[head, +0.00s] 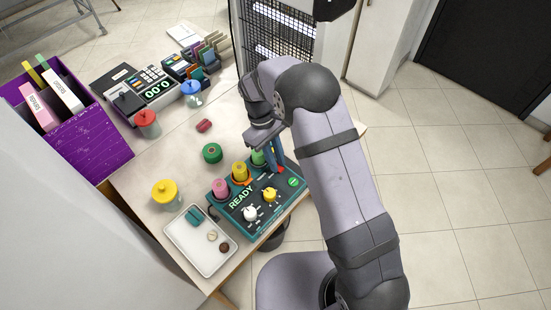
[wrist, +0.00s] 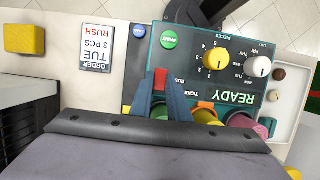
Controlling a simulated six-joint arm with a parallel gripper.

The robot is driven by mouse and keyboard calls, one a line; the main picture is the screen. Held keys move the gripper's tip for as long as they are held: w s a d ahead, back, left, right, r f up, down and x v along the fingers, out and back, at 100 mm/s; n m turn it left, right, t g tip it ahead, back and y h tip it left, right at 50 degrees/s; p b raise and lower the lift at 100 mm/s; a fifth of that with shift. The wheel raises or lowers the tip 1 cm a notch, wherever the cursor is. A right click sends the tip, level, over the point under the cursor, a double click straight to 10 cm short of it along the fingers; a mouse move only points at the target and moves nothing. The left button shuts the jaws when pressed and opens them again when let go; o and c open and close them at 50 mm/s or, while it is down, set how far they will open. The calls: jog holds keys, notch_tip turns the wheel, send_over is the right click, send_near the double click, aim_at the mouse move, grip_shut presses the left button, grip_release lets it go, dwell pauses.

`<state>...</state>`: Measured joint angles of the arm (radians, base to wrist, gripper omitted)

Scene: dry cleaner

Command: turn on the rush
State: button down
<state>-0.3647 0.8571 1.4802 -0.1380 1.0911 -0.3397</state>
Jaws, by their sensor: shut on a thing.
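The teal control panel (head: 228,207) stands at the table's front edge, its display reading READY. In the wrist view the panel (wrist: 275,93) appears upside down. The red rush switch (wrist: 160,79) is beside the RUSH label, between my gripper's (wrist: 162,88) two blue fingertips, which are shut on it. In the head view my gripper (head: 276,160) reaches down to the panel's far right part, and a bit of red (head: 281,170) shows at its tips. I cannot tell which way the switch is set.
The panel has a white knob (wrist: 258,66), a yellow knob (wrist: 217,60) and a green PRINT button (wrist: 169,39). Pink (head: 220,188) and yellow (head: 240,172) spools stand behind them. An order card (wrist: 97,48) reads TUE, 3 PCS, RUSH. A white tray (head: 188,251) lies left of the panel.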

jog(key=shift+s+d+t+y, duration=0.15)
jog(key=shift+s+t+y, duration=0.05)
jog(key=shift+t+y, duration=0.5)
jog(key=c, duration=1.7)
grip_release()
jog(key=shift+r+b, duration=0.2)
jog(key=shift+b, duration=0.1)
jog(key=shift+w+a+r+b, duration=0.1)
jog(key=shift+r+b, duration=0.15)
jog(key=shift+r, duration=0.95)
jog(key=shift+w+a+r+b, duration=0.15)
jog(key=shift+r+b, duration=0.15)
jog(key=shift+r, duration=0.85)
jog(key=shift+w+a+r+b, duration=0.1)
jog(key=shift+r+b, duration=0.15)
jog(key=shift+r, duration=0.95)
jog(key=s+d+m, duration=0.3)
jog(key=s+d, duration=0.1)
jog(key=s, duration=0.2)
jog(key=s+d+m, duration=0.3)
jog(key=s+d, duration=0.1)
jog(key=s, duration=0.2)
jog(key=s+d+m+t+y, duration=0.1)
jog(key=s+d+m, duration=0.2)
jog(key=s, duration=0.3)
jog(key=shift+s+d+r, duration=0.1)
jog(key=shift+s+d, duration=0.25)
jog(key=shift+d, duration=0.45)
